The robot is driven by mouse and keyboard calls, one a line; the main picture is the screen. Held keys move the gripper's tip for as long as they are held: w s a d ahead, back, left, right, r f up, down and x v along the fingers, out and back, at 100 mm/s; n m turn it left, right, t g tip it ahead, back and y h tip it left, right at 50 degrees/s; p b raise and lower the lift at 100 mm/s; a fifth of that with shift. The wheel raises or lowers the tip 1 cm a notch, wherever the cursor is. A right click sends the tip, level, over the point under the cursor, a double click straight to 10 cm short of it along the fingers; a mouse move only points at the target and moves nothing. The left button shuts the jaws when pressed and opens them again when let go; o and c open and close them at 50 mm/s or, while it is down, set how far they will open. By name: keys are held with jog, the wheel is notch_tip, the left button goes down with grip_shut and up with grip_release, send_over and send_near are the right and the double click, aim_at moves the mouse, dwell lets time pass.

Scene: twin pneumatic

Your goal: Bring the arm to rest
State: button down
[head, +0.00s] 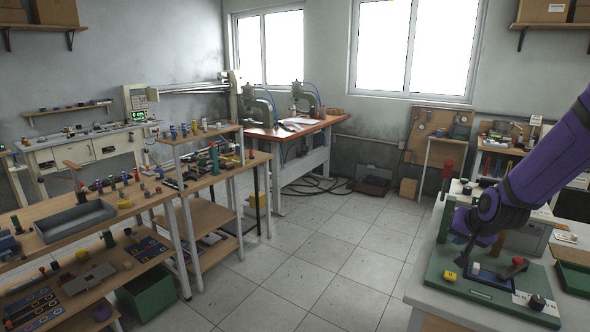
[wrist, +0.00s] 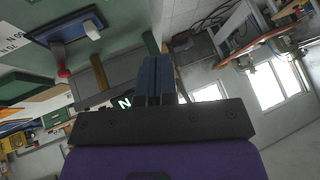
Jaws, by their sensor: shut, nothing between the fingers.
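My purple arm (head: 545,155) reaches in from the right edge of the head view and bends down over the light workbench. My gripper (head: 467,252) hangs at its end, small and dark, above the left part of a green fixture plate (head: 450,283). In the wrist view my gripper's two blue fingers (wrist: 155,78) stand side by side, closed together, with nothing seen between them. The arm's lower links hide part of the bench behind them.
A green post (head: 446,215) stands close left of my gripper. A green tray (head: 573,278) lies right. Tiled floor (head: 330,265) is clear between the benches.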

jog(key=s+a+r+n+g+h, duration=0.1)
jog(key=s+a+r+n, duration=0.1)
jog(key=s+a+r, duration=0.4)
jog(key=s+a+r+n+g, duration=0.1)
jog(key=s+a+r+n, duration=0.1)
jog(key=s+r, duration=0.6)
jog(key=s+a+r+n, duration=0.1)
jog(key=s+r, duration=0.3)
jog(key=s, duration=0.4)
jog(key=s+a+r+y, duration=0.1)
jog(key=s+a+r, duration=0.1)
jog(key=s, duration=0.7)
jog(key=shift+a+r+n, duration=0.35)
jog(key=shift+r+n, duration=0.05)
jog(key=shift+r, duration=0.45)
jog(key=shift+d, duration=0.1)
